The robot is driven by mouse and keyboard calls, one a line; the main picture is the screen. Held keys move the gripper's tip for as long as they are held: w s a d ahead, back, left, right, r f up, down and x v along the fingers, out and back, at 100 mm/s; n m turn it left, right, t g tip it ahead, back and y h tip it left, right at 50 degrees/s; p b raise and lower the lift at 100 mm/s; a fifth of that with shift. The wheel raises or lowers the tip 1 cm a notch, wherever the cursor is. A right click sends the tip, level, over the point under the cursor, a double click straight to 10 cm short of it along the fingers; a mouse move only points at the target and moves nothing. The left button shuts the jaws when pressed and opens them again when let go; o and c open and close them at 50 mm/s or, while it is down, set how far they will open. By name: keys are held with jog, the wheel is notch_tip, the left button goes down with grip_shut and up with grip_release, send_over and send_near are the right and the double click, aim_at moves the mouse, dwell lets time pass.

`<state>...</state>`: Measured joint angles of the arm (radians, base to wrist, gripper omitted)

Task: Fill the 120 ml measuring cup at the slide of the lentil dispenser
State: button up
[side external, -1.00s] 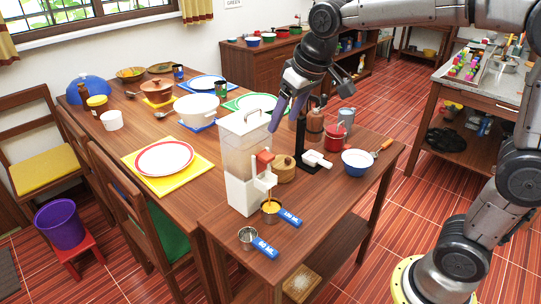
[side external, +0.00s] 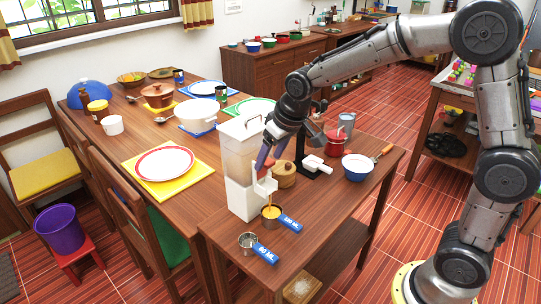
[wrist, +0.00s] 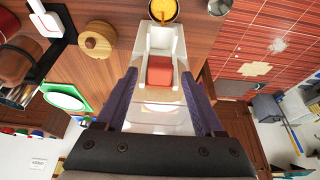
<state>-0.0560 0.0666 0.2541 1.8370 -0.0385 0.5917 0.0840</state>
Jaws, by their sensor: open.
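The lentil dispenser (side external: 241,165) is a clear-fronted white box standing on the small wooden table. The 120 ml measuring cup (side external: 272,213), with a blue handle label, stands under the spout. Yellow-orange lentils (wrist: 163,9) show in it, and an orange streak (side external: 269,198) shows between spout and cup. My gripper (side external: 266,160) is at the dispenser's front. In the wrist view its open purple fingers (wrist: 159,76) are on either side of the slide; contact cannot be told.
A 60 ml cup (side external: 248,241) stands near the table's front edge. A round wooden box (side external: 284,174), a black stand (side external: 312,168), a blue-white bowl (side external: 357,166) and a red mug (side external: 334,145) are to the right. The table's right front is clear.

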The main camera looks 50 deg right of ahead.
jog(key=shift+c, duration=0.3)
grip_shut()
